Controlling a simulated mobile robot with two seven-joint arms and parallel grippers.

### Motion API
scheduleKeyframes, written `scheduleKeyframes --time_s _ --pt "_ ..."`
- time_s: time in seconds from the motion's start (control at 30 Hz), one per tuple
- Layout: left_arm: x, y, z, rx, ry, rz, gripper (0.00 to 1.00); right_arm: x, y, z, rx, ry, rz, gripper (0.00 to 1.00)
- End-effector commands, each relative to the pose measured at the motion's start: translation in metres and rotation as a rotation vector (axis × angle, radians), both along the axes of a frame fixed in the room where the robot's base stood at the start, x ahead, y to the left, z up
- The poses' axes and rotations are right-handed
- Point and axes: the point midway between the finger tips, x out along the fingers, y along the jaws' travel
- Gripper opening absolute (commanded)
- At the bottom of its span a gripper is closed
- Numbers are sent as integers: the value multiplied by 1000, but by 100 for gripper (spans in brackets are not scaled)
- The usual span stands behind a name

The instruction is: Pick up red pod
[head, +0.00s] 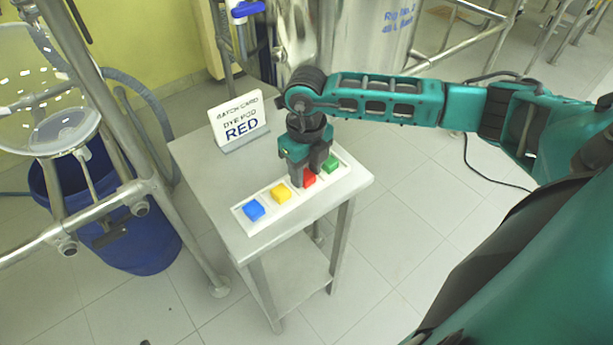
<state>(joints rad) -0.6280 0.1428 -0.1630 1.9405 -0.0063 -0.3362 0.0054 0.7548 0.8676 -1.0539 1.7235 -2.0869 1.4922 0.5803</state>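The red pod (309,179) sits in a white tray (266,222) on a small metal table (204,185). It is between the yellow pod (281,194) and the green pod (330,164); the blue pod (254,210) is at the tray's near left end. My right gripper (306,180) points down at the red pod, with its fingers at the pod's level. The fingers partly hide the pod, and I cannot tell whether they are closed on it. My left gripper is not in view.
A white card reading "BATCH CARD DYE POD RED" (240,124) stands at the table's back left. A blue barrel (140,235) and metal frame pipes (105,105) are to the left. A steel vessel (365,40) stands behind. The floor to the right is open.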

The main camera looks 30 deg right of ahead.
Motion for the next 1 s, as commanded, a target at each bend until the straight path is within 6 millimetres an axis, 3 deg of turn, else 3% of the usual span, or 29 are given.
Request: scheduleKeyframes --time_s 0.03,0.23,0.67,0.87,1.0 --pt "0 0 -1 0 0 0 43 -6 1 -9 -2 19 3 23" --pt "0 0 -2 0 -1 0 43 -6 1 -9 -1 20 2 7" --pt "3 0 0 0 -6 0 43 -6 0 -5 -2 21 2 2" --pt "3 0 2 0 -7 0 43 -4 0 20 -1 13 1 2" --pt "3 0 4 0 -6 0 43 -3 0 53 -1 7 2 2"
